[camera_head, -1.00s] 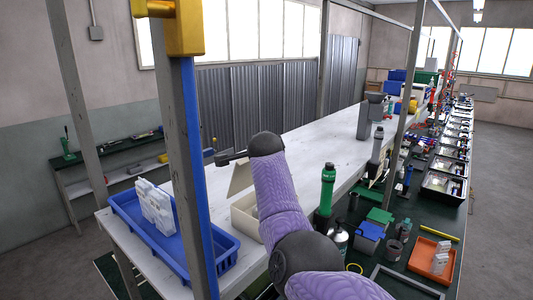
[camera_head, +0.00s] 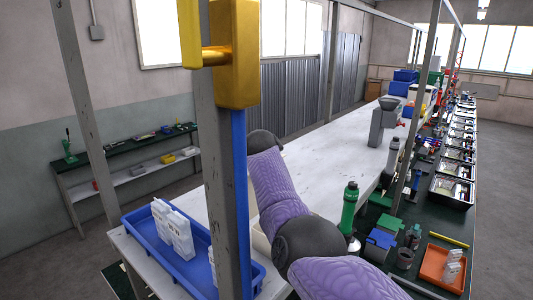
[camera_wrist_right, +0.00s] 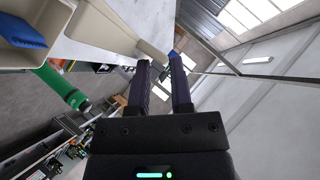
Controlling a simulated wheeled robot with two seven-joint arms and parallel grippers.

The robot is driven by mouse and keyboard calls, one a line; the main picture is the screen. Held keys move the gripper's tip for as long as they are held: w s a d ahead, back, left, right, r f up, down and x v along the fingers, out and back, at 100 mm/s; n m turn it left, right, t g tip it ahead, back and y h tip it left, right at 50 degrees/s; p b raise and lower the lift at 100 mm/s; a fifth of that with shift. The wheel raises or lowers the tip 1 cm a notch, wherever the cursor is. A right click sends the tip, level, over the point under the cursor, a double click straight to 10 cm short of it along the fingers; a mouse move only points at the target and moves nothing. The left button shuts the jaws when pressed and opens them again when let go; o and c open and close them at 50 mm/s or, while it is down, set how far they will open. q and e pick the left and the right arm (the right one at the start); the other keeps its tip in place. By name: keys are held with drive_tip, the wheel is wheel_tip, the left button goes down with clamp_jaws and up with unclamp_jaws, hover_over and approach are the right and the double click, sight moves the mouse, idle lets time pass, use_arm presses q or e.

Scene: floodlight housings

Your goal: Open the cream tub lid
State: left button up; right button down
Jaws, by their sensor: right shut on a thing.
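The cream tub (camera_wrist_right: 32,38) is at the top left of the right wrist view, with a blue thing inside it. In the head view only a sliver of the tub (camera_head: 261,240) shows between the post and my right arm. A cream panel, the lid (camera_wrist_right: 103,28), stands up from the tub's side and runs toward my fingertips. My right gripper (camera_wrist_right: 161,64) is shut on the lid, at its far end; the exact contact is small and hard to see. In the head view this gripper is hidden behind the post. My left gripper is in neither view.
A grey post with a blue strip (camera_head: 240,190) and a yellow bracket (camera_head: 235,55) stands close in front. A blue tray (camera_head: 180,265) with white parts is left on the white bench. A green bottle (camera_head: 349,205) stands right of my arm.

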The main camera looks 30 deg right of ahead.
drive_tip(key=shift+s+a+f, duration=0.1)
drive_tip(key=shift+a+f, duration=0.05)
drive_tip(key=shift+f, duration=0.5)
drive_tip(key=c, duration=0.7)
unclamp_jaws()
drive_tip(key=r, duration=0.1)
drive_tip(key=r+b, duration=0.1)
drive_tip(key=r, duration=0.3)
drive_tip(key=shift+w, duration=0.3)
wheel_tip(320, 180, up, 6)
drive_tip(key=shift+s+r+p, duration=0.1)
drive_tip(key=shift+s+p, duration=0.05)
drive_tip(key=shift+p, duration=0.65)
drive_tip(key=shift+c, duration=0.2)
